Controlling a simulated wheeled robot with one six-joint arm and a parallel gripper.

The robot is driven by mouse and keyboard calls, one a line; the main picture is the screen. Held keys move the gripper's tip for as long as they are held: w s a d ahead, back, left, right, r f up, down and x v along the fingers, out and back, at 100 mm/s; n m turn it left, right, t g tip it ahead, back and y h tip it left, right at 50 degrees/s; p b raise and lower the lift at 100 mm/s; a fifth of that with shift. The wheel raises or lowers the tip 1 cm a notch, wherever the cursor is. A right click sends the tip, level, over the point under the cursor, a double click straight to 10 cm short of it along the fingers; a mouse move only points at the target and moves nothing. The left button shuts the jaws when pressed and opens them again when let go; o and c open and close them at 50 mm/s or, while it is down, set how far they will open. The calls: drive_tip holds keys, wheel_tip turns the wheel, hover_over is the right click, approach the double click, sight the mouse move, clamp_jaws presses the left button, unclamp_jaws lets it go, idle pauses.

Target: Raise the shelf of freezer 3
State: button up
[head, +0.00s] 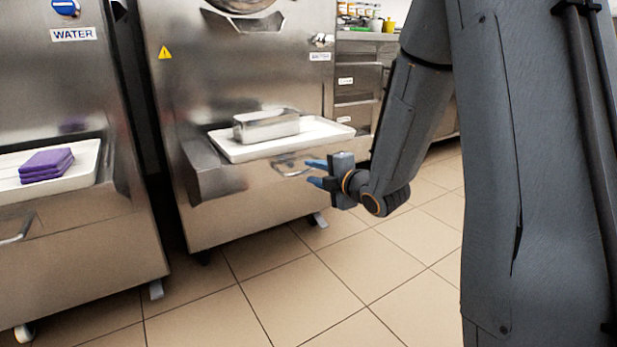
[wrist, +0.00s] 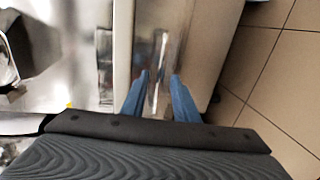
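The freezer in the middle of the head view (head: 255,205) has a shelf with a white tray (head: 240,152) on it. A metal pan (head: 266,126) stands on that tray. Below the shelf, a bar handle (head: 293,168) sits on the front panel. My gripper (head: 312,173) is open in front of this handle, its blue fingers pointing at it. In the wrist view the handle (wrist: 157,75) runs between the two open fingers (wrist: 160,85). I cannot tell whether the fingers touch it. No freezer number is readable.
Another freezer (head: 60,250) stands at the left, with purple cloths (head: 46,165) on its white tray and its own handle (head: 18,229). Drawers (head: 358,85) and a counter are behind at the right. The tiled floor (head: 300,290) in front is clear.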

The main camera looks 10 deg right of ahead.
sight(310, 171)
drive_tip(key=shift+b+x, duration=0.5)
drive_tip(key=shift+x, duration=1)
drive_tip(key=shift+c, duration=0.4)
clamp_jaws()
